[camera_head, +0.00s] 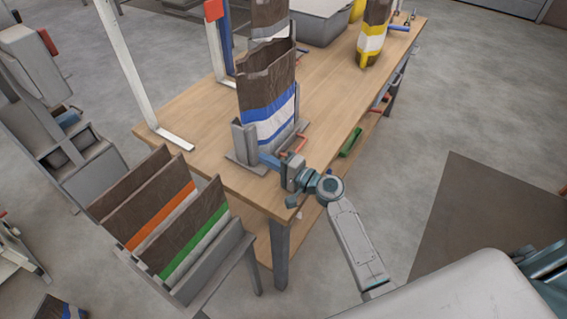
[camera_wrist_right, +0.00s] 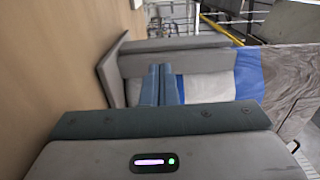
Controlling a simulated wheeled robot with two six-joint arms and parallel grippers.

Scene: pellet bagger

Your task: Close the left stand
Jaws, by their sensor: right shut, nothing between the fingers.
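A grey metal stand (camera_head: 243,141) sits at the near end of the wooden table. A tall brown bag (camera_head: 267,90) with blue and white stripes stands upright in it, its top gaping. The stand's grey plates (camera_wrist_right: 178,62) and the bag's blue and white bands (camera_wrist_right: 207,88) also show in the right wrist view. My right gripper (camera_head: 267,159) is shut and empty, low at the stand's near side. Its blue fingers (camera_wrist_right: 161,72) are together close to the stand; I cannot tell whether they touch it. My left gripper is not in view.
A rack of brown bags (camera_head: 160,215) with orange and green stripes stands left of the table's near end. A yellow-striped bag (camera_head: 373,37) stands farther back.

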